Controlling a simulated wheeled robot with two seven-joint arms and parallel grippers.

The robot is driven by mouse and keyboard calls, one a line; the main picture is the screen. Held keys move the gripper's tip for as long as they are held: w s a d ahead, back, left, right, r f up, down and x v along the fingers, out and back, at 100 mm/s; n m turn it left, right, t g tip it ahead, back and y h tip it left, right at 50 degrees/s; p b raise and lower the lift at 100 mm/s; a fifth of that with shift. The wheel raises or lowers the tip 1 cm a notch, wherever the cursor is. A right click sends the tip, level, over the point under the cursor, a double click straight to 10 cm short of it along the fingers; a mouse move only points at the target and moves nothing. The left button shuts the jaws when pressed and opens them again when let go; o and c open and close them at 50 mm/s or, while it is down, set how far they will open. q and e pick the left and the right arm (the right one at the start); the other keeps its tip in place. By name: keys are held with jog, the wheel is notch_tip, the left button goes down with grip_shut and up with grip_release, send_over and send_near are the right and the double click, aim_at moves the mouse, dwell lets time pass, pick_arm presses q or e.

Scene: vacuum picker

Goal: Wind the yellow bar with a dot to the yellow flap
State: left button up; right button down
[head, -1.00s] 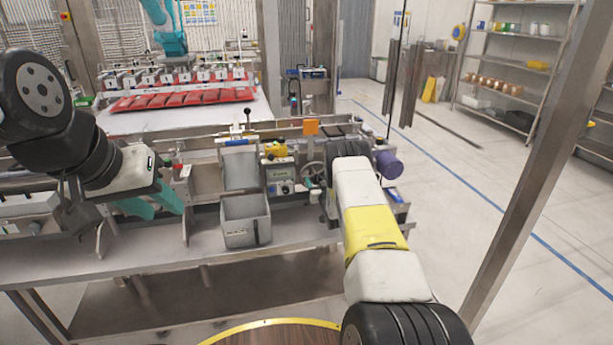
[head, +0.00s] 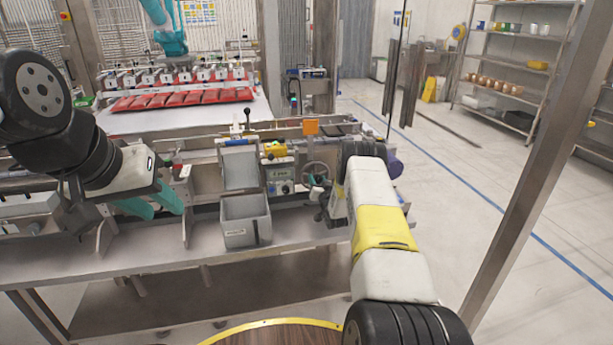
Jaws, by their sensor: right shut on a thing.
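A yellow block (head: 273,150) sits on the machine's front rail, left of the handwheel; a dot on it is too small to make out. An orange-yellow flap (head: 311,127) stands upright behind and to the right of it. The grey handwheel (head: 313,169) is on the machine's front.
A grey bin (head: 245,222) stands on the bench between my grippers, below a grey chute (head: 240,168). A control box (head: 281,178) is beside the wheel. Red packs (head: 180,98) lie on the machine behind. Open floor is to the right.

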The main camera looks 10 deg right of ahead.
jog(key=m, duration=0.5)
jog(key=shift+d+m, duration=0.15)
jog(key=shift+m, duration=0.15)
jog(key=m, duration=0.6)
jog(key=shift+f, duration=0.1)
jog(key=m, duration=0.5)
jog(key=shift+f+m, duration=0.1)
jog(key=shift+m, duration=0.3)
jog(key=m, duration=0.6)
jog(key=shift+f, duration=0.1)
jog(key=c, duration=0.9)
grip_release()
jog(key=shift+o, duration=0.2)
jog(key=shift+s, duration=0.1)
